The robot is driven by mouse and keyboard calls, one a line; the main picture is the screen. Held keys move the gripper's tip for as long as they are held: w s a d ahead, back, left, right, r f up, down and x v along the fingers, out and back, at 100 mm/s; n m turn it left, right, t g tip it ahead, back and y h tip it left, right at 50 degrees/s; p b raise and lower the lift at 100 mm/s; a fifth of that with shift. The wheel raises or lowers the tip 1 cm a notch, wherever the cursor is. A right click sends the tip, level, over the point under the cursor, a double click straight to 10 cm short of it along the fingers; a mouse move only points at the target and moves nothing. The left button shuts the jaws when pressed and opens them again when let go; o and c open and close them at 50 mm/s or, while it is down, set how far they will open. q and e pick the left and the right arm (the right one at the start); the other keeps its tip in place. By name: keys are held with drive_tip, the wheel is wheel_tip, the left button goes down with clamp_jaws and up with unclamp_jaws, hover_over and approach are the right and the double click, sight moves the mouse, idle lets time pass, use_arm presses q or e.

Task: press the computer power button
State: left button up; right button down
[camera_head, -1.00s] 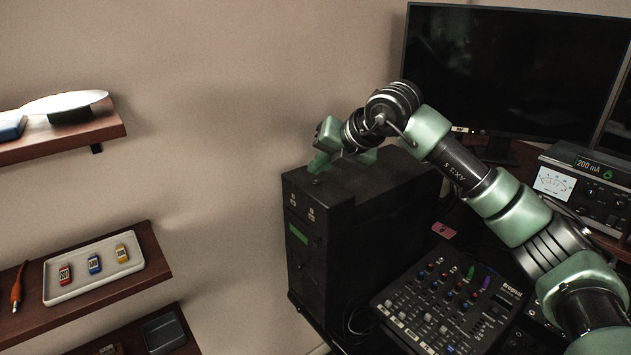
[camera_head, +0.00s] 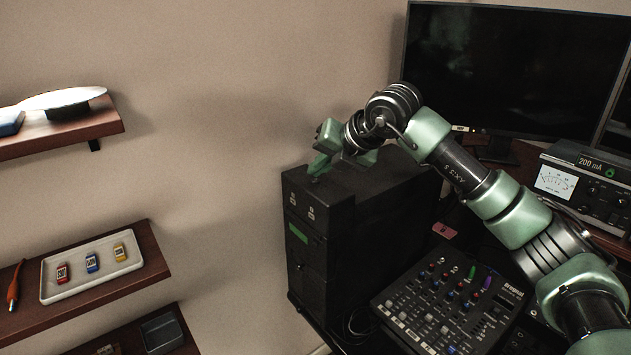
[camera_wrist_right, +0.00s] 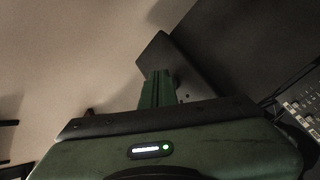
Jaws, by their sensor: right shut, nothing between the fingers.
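The black computer tower (camera_head: 310,255) stands against the wall, left of the large monitor, with a small green panel on its front. My right gripper (camera_head: 317,170) is shut and empty. Its fingertips are at the front part of the tower's top, and I cannot tell whether they touch it. In the right wrist view the shut fingers (camera_wrist_right: 157,84) point at the dark tower top (camera_wrist_right: 170,58). I cannot make out the power button; the fingers may hide it. My left gripper is not in view.
A mixer (camera_head: 445,305) sits right of the tower, with a meter box (camera_head: 585,190) further right. A dark monitor (camera_head: 500,75) stands behind my right arm. Wall shelves at the left hold a white tray (camera_head: 95,285). The space between shelves and tower is clear.

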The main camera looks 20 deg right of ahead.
drive_tip(key=shift+f+b, duration=0.3)
drive_tip(key=shift+b, duration=0.05)
idle(0.4)
drive_tip(key=shift+r, duration=0.1)
drive_tip(key=shift+r+p, duration=0.4)
drive_tip(key=shift+r, duration=0.25)
wheel_tip(320, 180, up, 5)
drive_tip(key=p, duration=0.3)
idle(0.4)
idle(0.3)
